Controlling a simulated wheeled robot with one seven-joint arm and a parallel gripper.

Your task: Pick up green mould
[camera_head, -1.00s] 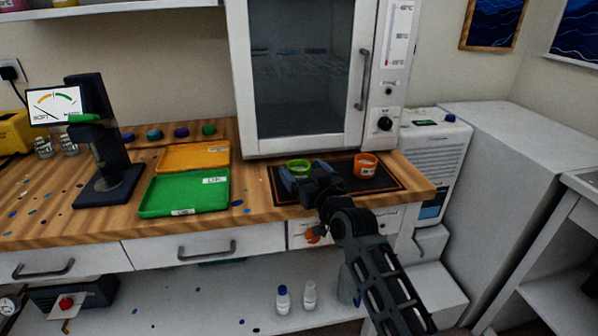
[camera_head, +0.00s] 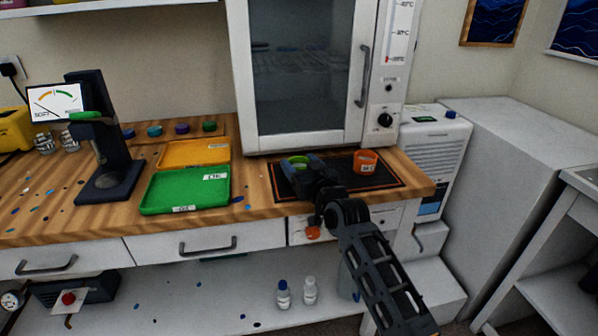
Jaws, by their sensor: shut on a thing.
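The green mould (camera_head: 297,160) is a small round cup over the left part of the black mat (camera_head: 390,183) on the bench. My gripper (camera_head: 303,166) is at the mould, its dark fingers closed around it. The fingers hide much of the mould's front and sides. I cannot tell whether the mould still touches the mat. An orange mould (camera_head: 365,162) with a white label stands on the right part of the mat, apart from my gripper.
A cabinet oven (camera_head: 243,90) stands right behind the mat. A green tray (camera_head: 160,197) and an orange tray (camera_head: 185,154) lie to the left. A dark gauge stand (camera_head: 112,160) is further left. A white fridge-like unit (camera_head: 440,150) stands to the right.

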